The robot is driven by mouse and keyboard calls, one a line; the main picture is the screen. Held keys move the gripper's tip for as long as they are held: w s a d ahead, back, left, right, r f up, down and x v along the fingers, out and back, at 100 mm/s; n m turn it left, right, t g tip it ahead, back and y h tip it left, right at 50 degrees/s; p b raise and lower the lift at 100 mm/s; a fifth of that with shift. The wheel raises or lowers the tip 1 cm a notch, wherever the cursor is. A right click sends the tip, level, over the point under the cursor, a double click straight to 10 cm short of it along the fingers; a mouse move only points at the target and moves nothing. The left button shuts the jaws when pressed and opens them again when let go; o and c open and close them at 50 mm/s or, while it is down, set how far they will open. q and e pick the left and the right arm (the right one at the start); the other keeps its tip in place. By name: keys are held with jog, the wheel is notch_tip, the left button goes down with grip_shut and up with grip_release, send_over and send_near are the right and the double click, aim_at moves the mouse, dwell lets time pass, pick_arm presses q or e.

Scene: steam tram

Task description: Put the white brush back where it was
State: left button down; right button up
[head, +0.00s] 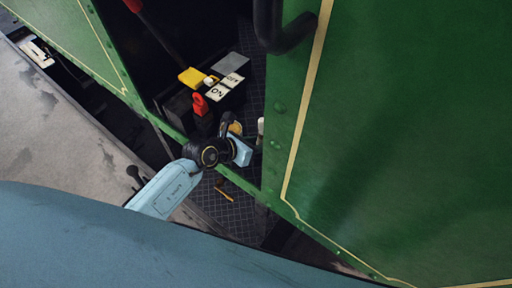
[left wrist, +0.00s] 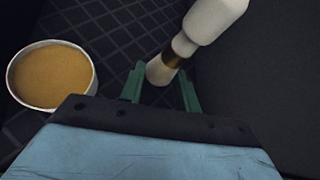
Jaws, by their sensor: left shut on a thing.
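The white brush (left wrist: 207,20) has a pale handle, a brown-gold band and a narrower pale end. In the left wrist view it slants from the top right to between the two green fingers of my left gripper (left wrist: 162,73). My left gripper is shut on the brush near the banded part. In the head view my left gripper (head: 249,141) is at the doorway edge of the green tram, and a small pale part of the brush (head: 261,126) shows beside it. The brush's lower end is partly hidden by the gripper. My right gripper is not in view.
A round white tin with tan contents (left wrist: 52,76) stands on the dark patterned floor left of the gripper. Beyond are a red-handled item (head: 200,104), a yellow block (head: 191,77) and ON/OFF plates (head: 225,86). The green tram side panel (head: 400,130) bounds the right.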

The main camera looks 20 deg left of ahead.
pick_arm(q)
jog(key=shift+f, duration=0.95)
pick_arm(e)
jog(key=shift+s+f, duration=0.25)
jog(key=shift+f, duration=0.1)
pick_arm(q)
jog(key=shift+s+f+b, duration=0.1)
jog(key=shift+f+b, duration=0.35)
jog(key=shift+f, duration=0.2)
jog(key=c, duration=1)
grip_release()
jog(key=shift+s, duration=0.15)
jog(key=shift+f, duration=0.1)
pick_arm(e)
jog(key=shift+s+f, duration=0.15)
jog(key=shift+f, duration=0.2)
pick_arm(q)
jog(key=shift+a, duration=0.1)
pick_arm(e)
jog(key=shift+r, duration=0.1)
pick_arm(q)
jog(key=shift+r+p, duration=0.3)
jog(key=shift+r, duration=0.15)
jog(key=v, duration=0.4)
jog(key=p+v, duration=0.1)
jog(key=v, duration=0.7)
jog(key=shift+w+r, duration=0.3)
jog(key=shift+r, duration=0.05)
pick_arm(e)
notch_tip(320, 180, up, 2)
